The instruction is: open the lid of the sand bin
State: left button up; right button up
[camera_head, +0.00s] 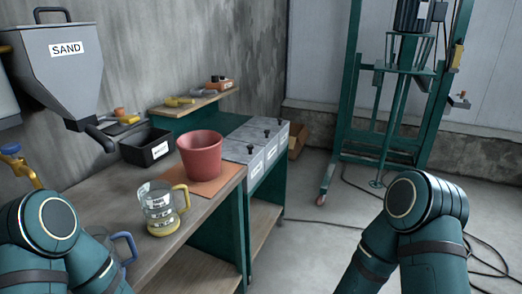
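The sand bin (68,72) is a grey hopper with a "SAND" label on the wall at the upper left. It tapers down to a dark spout over the workbench. Its lid (47,25) is a flat plate lying across the top, with a dark raised handle (50,14). The lid looks shut. Only bent links of my two arms show, at the lower left and lower right. Both grippers are outside the view.
The workbench (100,205) holds a black labelled bin (147,147), a red bucket (201,153) on an orange mat, and a measuring jug (158,207). Grey lidded boxes (256,140) stand behind. A green frame machine (390,120) is at the right; cables lie on the floor.

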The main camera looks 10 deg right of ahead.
aim_at(237, 152)
jog(key=i+l+z, duration=0.25)
jog(key=i, duration=0.2)
jog(key=i+z, duration=0.3)
jog(key=i, duration=0.15)
